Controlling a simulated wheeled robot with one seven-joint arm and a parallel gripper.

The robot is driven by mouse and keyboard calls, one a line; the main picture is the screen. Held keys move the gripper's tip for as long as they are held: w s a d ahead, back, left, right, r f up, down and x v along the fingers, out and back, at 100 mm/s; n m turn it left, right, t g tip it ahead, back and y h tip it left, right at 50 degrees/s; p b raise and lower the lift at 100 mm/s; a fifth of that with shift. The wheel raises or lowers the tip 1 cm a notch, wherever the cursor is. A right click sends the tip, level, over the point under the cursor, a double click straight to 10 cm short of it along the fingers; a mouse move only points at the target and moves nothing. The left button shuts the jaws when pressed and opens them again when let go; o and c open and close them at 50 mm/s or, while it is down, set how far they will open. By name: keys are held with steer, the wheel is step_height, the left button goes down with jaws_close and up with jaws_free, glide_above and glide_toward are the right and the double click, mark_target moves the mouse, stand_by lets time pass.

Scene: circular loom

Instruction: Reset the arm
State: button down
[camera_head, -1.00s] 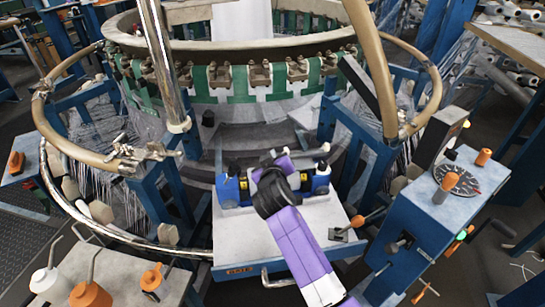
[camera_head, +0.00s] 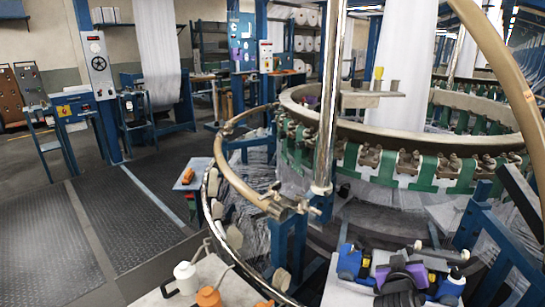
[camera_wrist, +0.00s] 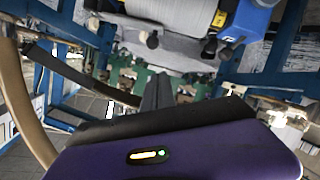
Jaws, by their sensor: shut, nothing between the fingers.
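My arm, purple with a dark joint (camera_head: 400,285), shows at the bottom right of the head view, over a pale work table. In the wrist view my gripper (camera_wrist: 157,92) appears as a narrow dark pair of fingers pressed together, with nothing between them. My purple arm link with a small lit indicator fills the bottom of that view. A blue holder with a yellow label (camera_wrist: 220,22) and a pale roll (camera_wrist: 170,15) are at the top of the wrist view. The fingertips look apart from them. The head view hides the fingertips.
The circular loom's ring (camera_head: 400,135) with green straps fills the right. A curved brown rail (camera_head: 235,180) and an upright steel post (camera_head: 328,100) stand near my arm. Blue holders (camera_head: 350,262) sit beside the arm. Dark floor plates (camera_head: 110,220) lie clear at the left.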

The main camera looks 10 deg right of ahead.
steer(key=a+r+n+t+y, duration=0.1)
steer(key=a+r+t, duration=0.2)
steer(key=a+r, duration=0.15)
steer(key=s+a+f+n+t+y, duration=0.2)
steer(key=s+a+t+y, duration=0.15)
steer(key=s+a, duration=0.8)
steer(key=s+a+g+y, duration=0.1)
steer(key=s+a+y, duration=0.1)
steer(key=s, duration=1.5)
steer(key=s+a+m+g+y, duration=0.1)
steer(key=s+a, duration=0.4)
steer(key=s, duration=1.2)
steer(key=shift+s+a+f+g+y, duration=0.25)
steer(key=shift+g+y, duration=0.3)
steer(key=shift+y, duration=0.3)
